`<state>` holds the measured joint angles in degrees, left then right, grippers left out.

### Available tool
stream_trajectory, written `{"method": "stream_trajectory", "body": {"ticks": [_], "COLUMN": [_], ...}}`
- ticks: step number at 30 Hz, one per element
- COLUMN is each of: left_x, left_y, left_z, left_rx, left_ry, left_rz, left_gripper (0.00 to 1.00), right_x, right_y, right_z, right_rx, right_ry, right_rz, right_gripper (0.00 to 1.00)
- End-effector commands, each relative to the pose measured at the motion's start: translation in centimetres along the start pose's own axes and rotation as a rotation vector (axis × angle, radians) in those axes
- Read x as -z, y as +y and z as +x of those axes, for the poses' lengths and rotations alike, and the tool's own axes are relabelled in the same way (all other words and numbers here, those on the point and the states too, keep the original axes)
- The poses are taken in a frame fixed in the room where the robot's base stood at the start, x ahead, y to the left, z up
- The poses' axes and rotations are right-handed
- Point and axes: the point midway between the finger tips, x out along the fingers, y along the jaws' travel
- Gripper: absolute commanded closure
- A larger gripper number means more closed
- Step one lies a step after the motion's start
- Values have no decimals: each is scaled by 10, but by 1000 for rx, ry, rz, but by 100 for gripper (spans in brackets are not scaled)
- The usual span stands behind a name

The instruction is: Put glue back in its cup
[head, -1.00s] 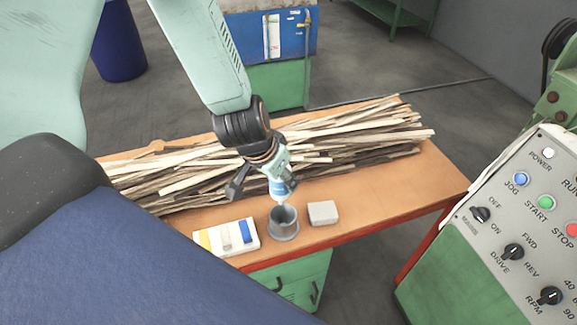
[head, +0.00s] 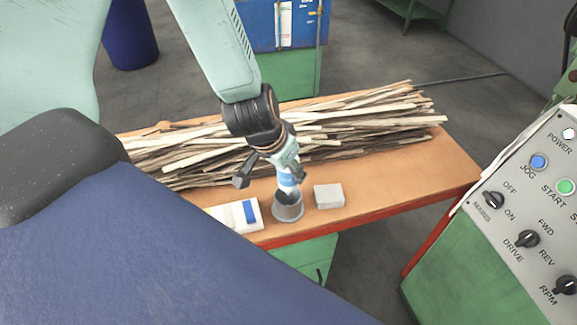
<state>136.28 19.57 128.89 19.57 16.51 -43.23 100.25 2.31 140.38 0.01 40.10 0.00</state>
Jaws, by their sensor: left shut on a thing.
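The glue (head: 287,181) is a small white and blue bottle, held nozzle down. My left gripper (head: 287,172) is shut on it, and the arm comes in from the upper left. The cup (head: 288,209) is a grey round cup on the table near its front edge. The glue's lower tip is at the cup's mouth and seems to reach just inside it; the exact depth is hard to tell. My right gripper is not in view.
A wooden table (head: 400,185) carries a long pile of wood strips (head: 370,125) behind the cup. A grey block (head: 328,196) stands right of the cup, and a white box (head: 238,214) left of it. A control panel (head: 520,205) stands at the right.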

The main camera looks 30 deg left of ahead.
Motion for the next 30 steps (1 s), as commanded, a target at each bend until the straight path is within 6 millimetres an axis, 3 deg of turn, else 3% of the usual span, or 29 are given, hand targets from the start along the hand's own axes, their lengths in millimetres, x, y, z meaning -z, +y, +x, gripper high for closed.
{"method": "stream_trajectory", "body": {"ticks": [18, 29, 30], "left_x": [-15, -16, -16], "left_y": [0, 0, 0], "left_z": [40, 42, 42], "left_rx": [1, 1, 1], "left_ry": [1, 1, 1], "left_rz": [0, 1, 1], "left_gripper": [91, 91, 55], "right_x": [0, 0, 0], "right_y": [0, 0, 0], "right_z": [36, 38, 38], "right_rx": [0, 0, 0], "right_ry": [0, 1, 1], "right_rz": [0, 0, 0], "right_gripper": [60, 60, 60]}}
